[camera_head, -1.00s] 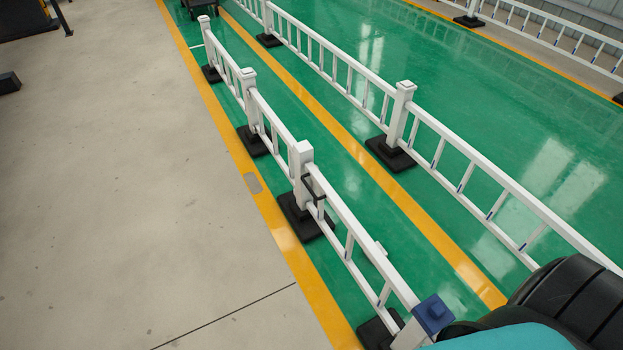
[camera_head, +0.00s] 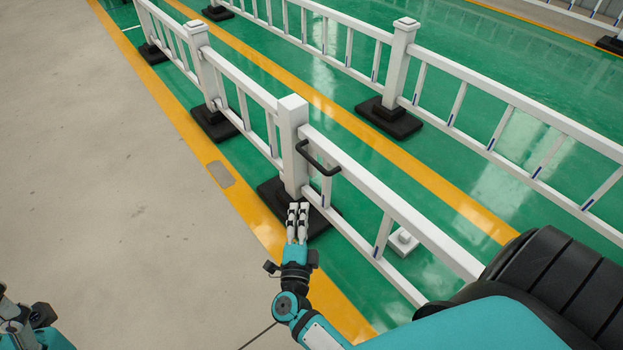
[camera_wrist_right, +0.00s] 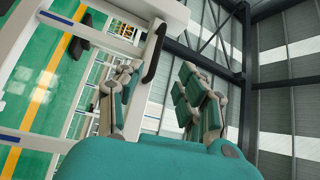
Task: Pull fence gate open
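The white fence gate (camera_head: 380,196) runs from a white post (camera_head: 293,135) toward the lower right. Its black handle (camera_head: 318,158) sits on the top rail beside the post. The gate appears closed, in line with the fence. My right gripper (camera_head: 298,209) is below and in front of the handle, apart from it in the head view. In the wrist view my right gripper (camera_wrist_right: 160,88) has its fingers spread, with the black handle (camera_wrist_right: 154,52) showing beyond the gap. Part of my left gripper (camera_head: 18,318) shows at the lower left; its finger state is unclear.
Black base blocks (camera_head: 268,190) stand under the posts. A second white fence (camera_head: 470,78) runs behind, across a green floor with yellow lines. A small white block (camera_head: 402,241) lies behind the gate. The grey concrete floor (camera_head: 110,170) on the left is clear.

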